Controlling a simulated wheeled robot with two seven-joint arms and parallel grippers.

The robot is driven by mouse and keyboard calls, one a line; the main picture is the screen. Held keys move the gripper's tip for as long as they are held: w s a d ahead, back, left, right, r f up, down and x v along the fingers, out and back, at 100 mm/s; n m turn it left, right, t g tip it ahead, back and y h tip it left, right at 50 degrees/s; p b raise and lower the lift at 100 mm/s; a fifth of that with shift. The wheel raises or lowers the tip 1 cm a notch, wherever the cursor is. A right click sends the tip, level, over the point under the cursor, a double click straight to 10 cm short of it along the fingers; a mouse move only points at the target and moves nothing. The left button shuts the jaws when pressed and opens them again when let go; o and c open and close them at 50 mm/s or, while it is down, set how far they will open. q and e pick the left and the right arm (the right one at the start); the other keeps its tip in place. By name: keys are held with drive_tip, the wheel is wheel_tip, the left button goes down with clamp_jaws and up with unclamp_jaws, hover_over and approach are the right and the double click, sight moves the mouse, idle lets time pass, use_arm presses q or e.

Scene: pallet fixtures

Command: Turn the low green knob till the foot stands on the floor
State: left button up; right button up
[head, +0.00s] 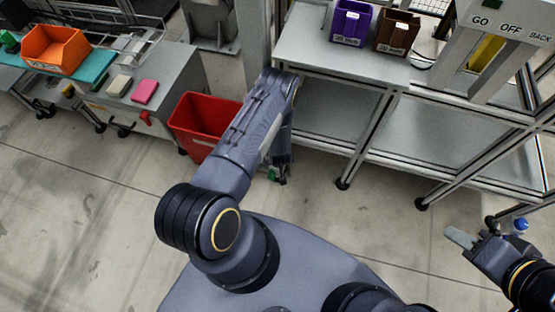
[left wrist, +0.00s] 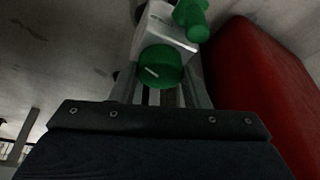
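A round green knob (left wrist: 160,66) with a white mark sits on a grey metal part in the left wrist view. A second green part (left wrist: 192,20) shows just above it in the picture. My left gripper (left wrist: 161,80) reaches toward the round knob, a grey finger on each side of it; whether the fingers touch it I cannot tell. In the head view my left gripper (head: 279,168) is low beside the bench frame, mostly hidden by my arm, with a bit of green (head: 272,174) at it. The foot is not clearly visible. My right gripper (head: 462,238) appears shut and empty, away to the right.
A red bin (head: 196,118) stands close to the left gripper; its wall (left wrist: 262,85) fills the right of the wrist view. A bench (head: 330,55) carries purple (head: 349,22) and brown (head: 397,34) boxes. The floor (head: 90,200) at left is clear.

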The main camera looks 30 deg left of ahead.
use_arm(q)
drive_tip(key=c, duration=0.4)
drive_tip(key=shift+c, duration=0.2)
drive_tip(key=shift+m, duration=0.3)
drive_tip(key=m+b, duration=0.1)
drive_tip(key=m+h+b, duration=0.1)
drive_tip(key=shift+a+f+m+t, duration=0.15)
drive_tip(key=shift+m+t, duration=0.15)
drive_tip(key=shift+t, duration=0.1)
drive_tip(key=m+h+b, duration=0.1)
drive_tip(key=m+b, duration=0.1)
drive_tip(key=m, duration=0.1)
drive_tip(key=shift+a+m+h, duration=0.1)
drive_tip(key=shift+m+h, duration=0.2)
drive_tip(key=m+h+b, duration=0.1)
drive_tip(key=m+b, duration=0.1)
drive_tip(key=m+h+b, duration=0.1)
drive_tip(key=m+b, duration=0.1)
drive_tip(key=m, duration=0.1)
drive_tip(key=shift+a, duration=0.15)
drive_tip(key=shift+w+m+g+h+b, duration=0.1)
drive_tip(key=shift+m+g+h+b, duration=0.3)
drive_tip(key=shift+m+b, duration=0.95)
drive_tip(key=shift+m, duration=0.45)
